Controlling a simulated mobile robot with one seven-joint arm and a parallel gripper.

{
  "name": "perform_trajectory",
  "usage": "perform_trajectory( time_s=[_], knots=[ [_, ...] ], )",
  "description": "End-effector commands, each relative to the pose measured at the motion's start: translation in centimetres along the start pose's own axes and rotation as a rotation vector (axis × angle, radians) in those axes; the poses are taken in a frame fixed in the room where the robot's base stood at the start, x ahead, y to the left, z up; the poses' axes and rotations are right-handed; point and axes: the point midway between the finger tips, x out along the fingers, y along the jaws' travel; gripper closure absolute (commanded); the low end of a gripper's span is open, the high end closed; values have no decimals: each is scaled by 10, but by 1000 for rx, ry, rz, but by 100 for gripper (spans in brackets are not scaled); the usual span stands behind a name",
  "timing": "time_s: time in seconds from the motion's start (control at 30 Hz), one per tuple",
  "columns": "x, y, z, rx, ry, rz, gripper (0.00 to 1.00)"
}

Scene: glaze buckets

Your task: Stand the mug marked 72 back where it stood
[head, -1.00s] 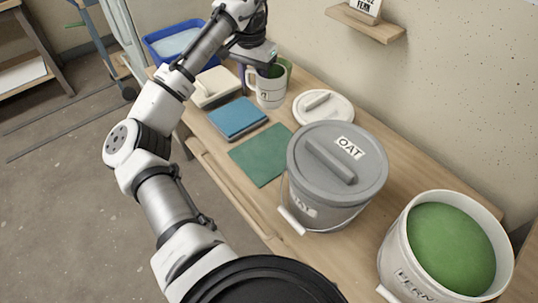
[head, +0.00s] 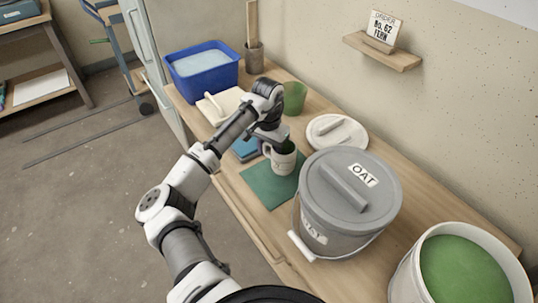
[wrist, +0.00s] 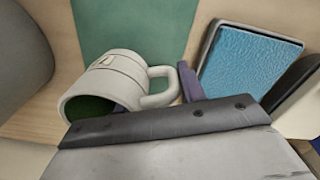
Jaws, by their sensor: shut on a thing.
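My gripper (head: 277,147) is shut on a white mug (head: 281,162) with a green inside. The mug appears over the far part of the green mat (head: 270,190). In the wrist view the mug (wrist: 118,72) lies at the mat's edge (wrist: 135,28), its handle toward the right and a small mark on its side too small to read. One purple-grey finger (wrist: 190,84) shows beside the handle; the other is hidden. I cannot tell whether the mug's base touches the mat.
A grey lidded bucket marked OAT (head: 348,203) stands close right of the mat. A white lid (head: 337,132), a green cup (head: 294,98), a blue pad (head: 245,149), a cream tray (head: 224,103) and a blue tub (head: 203,70) are around. A green-filled bucket (head: 468,270) is nearest right.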

Motion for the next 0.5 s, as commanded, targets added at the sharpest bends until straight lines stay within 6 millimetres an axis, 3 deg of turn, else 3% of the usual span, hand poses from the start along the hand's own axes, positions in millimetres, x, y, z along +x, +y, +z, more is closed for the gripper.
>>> perform_trajectory(
  time_s=[0.17,0.5],
  knots=[
    [25,0,0,-1,-1,0,100],
    [29,0,0,0,1,1,100]
  ],
)
